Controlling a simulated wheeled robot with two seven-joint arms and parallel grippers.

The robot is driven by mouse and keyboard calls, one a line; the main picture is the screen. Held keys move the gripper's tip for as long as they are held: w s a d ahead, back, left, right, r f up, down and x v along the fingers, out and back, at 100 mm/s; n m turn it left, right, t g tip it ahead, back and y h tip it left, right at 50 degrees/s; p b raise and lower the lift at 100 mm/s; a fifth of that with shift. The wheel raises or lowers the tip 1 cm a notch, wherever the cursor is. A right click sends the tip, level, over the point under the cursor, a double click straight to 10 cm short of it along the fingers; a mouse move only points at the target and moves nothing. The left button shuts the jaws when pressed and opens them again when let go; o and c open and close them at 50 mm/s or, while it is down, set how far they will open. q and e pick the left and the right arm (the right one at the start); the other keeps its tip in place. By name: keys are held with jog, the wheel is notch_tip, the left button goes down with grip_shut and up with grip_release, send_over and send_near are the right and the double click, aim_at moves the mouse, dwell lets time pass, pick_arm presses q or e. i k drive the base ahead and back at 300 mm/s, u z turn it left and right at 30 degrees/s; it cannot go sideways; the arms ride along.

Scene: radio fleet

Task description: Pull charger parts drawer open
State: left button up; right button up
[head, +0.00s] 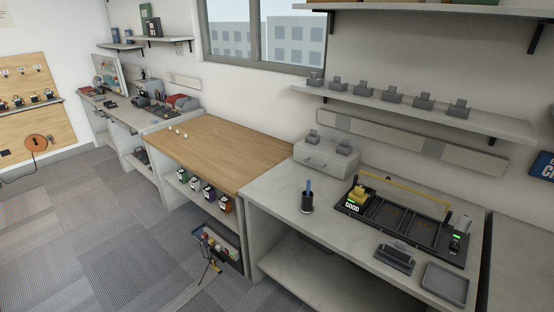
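A light grey drawer box (318,160) stands at the back left of the grey worktop, against the wall. Its front looks closed, with a small dark handle mark on it. I take it for the charger parts drawer; no label is readable. Two small grey charger-like pieces sit on its top. Neither my left nor my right gripper shows in the head view.
On the grey worktop (275,190) stand a dark cup (307,203) with a blue item, a black tray (388,222) with a yellow radio, a grey dock (395,258) and an empty grey tray (444,283). A shelf (400,106) with several chargers hangs above.

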aim_at(331, 167)
jog(key=u, duration=0.05)
jog(key=i, duration=0.8)
jog(key=z, duration=0.75)
jog(key=i, duration=0.45)
jog(key=z, duration=0.45)
